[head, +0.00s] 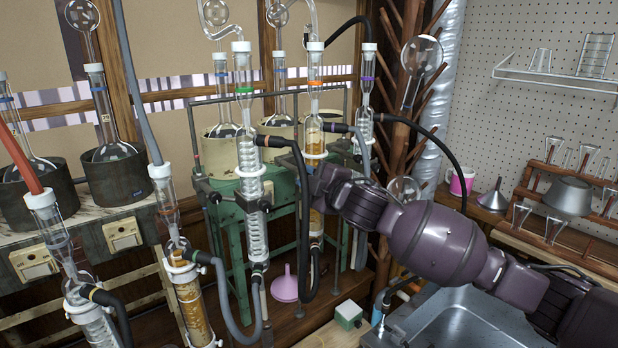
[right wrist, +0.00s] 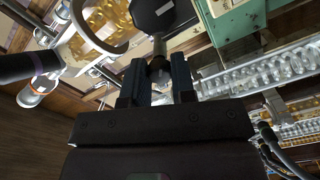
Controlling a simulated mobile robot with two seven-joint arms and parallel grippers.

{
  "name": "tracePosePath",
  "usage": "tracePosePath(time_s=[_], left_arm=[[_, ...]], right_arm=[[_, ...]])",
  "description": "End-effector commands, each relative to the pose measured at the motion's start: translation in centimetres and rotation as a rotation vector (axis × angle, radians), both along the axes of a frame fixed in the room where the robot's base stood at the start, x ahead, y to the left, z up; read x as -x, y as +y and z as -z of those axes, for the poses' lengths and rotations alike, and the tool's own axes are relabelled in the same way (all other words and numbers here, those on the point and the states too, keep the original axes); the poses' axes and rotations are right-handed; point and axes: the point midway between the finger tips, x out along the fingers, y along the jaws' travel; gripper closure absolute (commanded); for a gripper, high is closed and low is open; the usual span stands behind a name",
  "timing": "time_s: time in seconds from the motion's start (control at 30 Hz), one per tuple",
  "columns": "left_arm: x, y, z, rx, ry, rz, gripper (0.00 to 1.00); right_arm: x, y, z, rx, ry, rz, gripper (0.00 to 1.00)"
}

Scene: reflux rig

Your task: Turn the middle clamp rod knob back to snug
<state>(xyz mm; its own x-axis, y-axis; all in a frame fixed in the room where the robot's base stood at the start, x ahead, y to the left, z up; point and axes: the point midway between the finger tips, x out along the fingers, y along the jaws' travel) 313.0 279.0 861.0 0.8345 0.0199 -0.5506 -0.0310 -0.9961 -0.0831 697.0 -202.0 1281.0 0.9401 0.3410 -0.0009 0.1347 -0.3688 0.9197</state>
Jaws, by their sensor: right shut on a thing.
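My right arm comes in from the right in the head view. Its gripper end (head: 322,187) is at the middle condenser (head: 314,135), the one with an orange band. In the right wrist view the two fingers of my right gripper (right wrist: 157,80) are closed on a small metal knob (right wrist: 158,66). A short stem runs from the knob toward a dark, many-sided part (right wrist: 160,14). The knob is hidden by my gripper in the head view, and its turn angle cannot be told. My left gripper is not in view.
A green-banded condenser (head: 249,190) stands just left of my gripper, with a black hose (head: 304,230) hanging between. A purple-banded condenser (head: 364,120) is close behind. A green metal stand (head: 222,190) is behind them. A sink (head: 465,322) lies below my arm.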

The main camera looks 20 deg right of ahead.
Motion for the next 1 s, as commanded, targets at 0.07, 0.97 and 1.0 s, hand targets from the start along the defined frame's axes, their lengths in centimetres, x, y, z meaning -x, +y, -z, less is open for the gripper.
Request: tracePosePath(time_s=[0.07, 0.97, 1.0], left_arm=[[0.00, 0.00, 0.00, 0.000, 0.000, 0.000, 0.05], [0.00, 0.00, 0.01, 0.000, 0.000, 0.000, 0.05], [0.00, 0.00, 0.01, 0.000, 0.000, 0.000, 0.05]], right_arm=[[0.00, 0.00, -0.14, 0.037, -0.016, 0.000, 0.99], [-0.01, 0.01, -0.16, 0.127, -0.050, -0.001, 0.57], [-0.01, 0.01, -0.13, 0.127, -0.049, -0.001, 0.51]])
